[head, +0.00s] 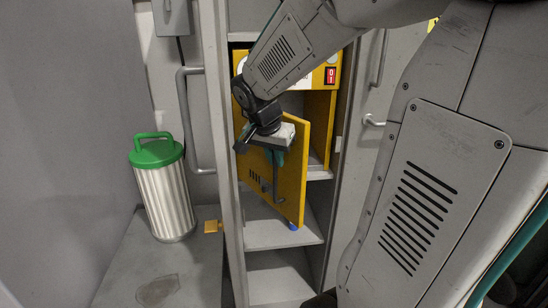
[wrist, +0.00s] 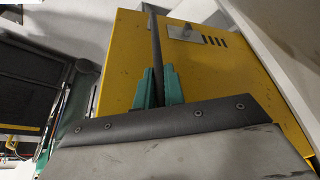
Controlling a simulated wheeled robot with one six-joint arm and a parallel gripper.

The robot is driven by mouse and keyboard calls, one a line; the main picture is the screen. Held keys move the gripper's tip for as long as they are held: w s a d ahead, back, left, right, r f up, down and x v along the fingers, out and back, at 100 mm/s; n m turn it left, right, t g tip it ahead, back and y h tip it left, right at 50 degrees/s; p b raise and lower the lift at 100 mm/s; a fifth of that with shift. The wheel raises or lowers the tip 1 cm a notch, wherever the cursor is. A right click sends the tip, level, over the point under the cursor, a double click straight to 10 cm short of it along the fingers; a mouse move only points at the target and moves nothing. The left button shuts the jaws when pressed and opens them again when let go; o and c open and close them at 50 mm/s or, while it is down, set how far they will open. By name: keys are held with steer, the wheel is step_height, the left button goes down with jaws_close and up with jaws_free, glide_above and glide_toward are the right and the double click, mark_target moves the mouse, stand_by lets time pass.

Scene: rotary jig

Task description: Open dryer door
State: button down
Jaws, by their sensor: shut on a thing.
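The yellow dryer door (head: 291,190) stands partly open inside the tall grey cabinet. Its right edge is swung out toward me, and a gap shows between it and the yellow dryer body (head: 319,125). My gripper (head: 277,157) is at the door's upper front, partly hidden by my wrist. In the wrist view, my green fingertips (wrist: 151,86) are shut on the dark bar handle (wrist: 157,45) in front of the yellow door panel (wrist: 120,75). The lower part of the handle also shows below my gripper in the head view (head: 277,187).
Grey shelves (head: 275,236) lie below the dryer. A tall grey cabinet door with a long handle (head: 187,120) stands at the left. A ribbed bin with a green lid (head: 158,153) stands further left. A red switch (head: 331,75) is on the dryer's front, upper right.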

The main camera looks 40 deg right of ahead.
steer(key=c, duration=1.5)
jaws_free()
steer(key=shift+w, duration=0.1)
step_height(320, 180, up, 3)
steer(key=shift+r, duration=0.1)
steer(key=s+a, duration=0.2)
steer(key=s, duration=0.3)
steer(key=s+a+r, duration=0.1)
steer(key=s, duration=0.4)
steer(key=s+a, duration=0.2)
steer(key=s, duration=0.3)
steer(key=shift+a+r, duration=0.3)
steer(key=shift+r, duration=0.1)
